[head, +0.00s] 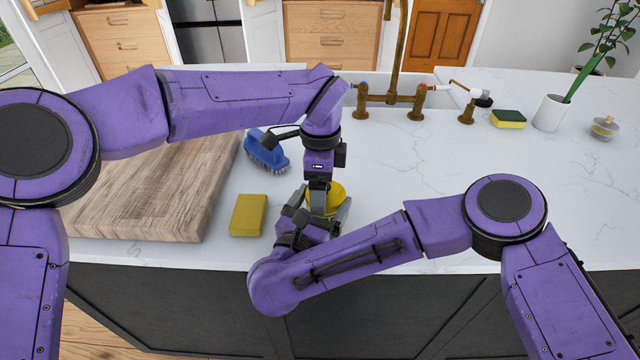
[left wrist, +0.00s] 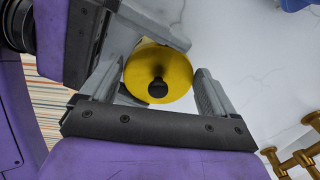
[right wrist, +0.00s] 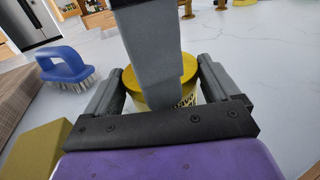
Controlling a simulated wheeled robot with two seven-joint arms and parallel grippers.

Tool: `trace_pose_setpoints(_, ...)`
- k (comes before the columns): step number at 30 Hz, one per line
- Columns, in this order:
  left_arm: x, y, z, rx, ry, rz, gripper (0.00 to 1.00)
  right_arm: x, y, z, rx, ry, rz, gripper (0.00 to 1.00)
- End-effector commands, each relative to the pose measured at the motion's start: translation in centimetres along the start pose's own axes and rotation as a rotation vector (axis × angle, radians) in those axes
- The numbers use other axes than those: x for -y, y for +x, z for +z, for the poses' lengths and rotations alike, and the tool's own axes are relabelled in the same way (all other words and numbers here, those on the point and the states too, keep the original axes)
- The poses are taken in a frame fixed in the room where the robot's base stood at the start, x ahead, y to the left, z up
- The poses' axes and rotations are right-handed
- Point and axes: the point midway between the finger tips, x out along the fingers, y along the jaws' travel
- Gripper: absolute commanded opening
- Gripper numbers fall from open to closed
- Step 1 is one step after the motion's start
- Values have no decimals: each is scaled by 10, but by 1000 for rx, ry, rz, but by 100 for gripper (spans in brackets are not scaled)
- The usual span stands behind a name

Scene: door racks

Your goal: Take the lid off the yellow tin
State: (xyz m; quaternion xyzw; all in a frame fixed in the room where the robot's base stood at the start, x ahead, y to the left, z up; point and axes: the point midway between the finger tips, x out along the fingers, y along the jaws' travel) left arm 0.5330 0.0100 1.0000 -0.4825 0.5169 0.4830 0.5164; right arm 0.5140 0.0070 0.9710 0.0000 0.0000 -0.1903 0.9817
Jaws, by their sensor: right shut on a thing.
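The yellow tin (right wrist: 178,95) stands upright on the white counter near its front edge, partly hidden by my grippers. Its round yellow lid (left wrist: 172,66) is on top, with a black knob (left wrist: 157,88) at its centre in the left wrist view. My right gripper (head: 320,219) is shut on the tin's body from the front side; the right wrist view shows a finger on each side of it. My left gripper (left wrist: 162,70) points down from above, open, with the lid and knob between its fingers in view. Contact with the lid cannot be made out.
A yellow block (head: 247,215) and a blue brush (head: 267,149) lie left of the tin, beside a wooden board (head: 160,190). Brass taps (head: 416,101) and the sink are behind. A sponge (head: 508,119) and white cup (head: 551,112) stand far right. The right counter is mostly clear.

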Motion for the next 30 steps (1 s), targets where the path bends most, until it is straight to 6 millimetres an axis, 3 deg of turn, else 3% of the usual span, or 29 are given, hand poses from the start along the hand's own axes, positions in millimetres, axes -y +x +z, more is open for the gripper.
trace_pose_setpoints(14,1,-19,-1,-5,1,-6,54,1,0,-3,-7,-5,-3,34)
trace_pose_setpoints(15,1,-21,-1,-6,1,-6,47,1,0,-4,-8,-6,-3,35)
trace_pose_setpoints(16,0,-22,-1,-6,0,-5,11,1,0,-4,-8,-6,-3,35)
trace_pose_setpoints(17,0,-23,-1,-5,0,-5,0,1,0,-4,-8,-6,-3,35)
trace_pose_setpoints(30,1,-23,-1,-3,0,-5,0,1,0,-2,-5,-2,-3,34)
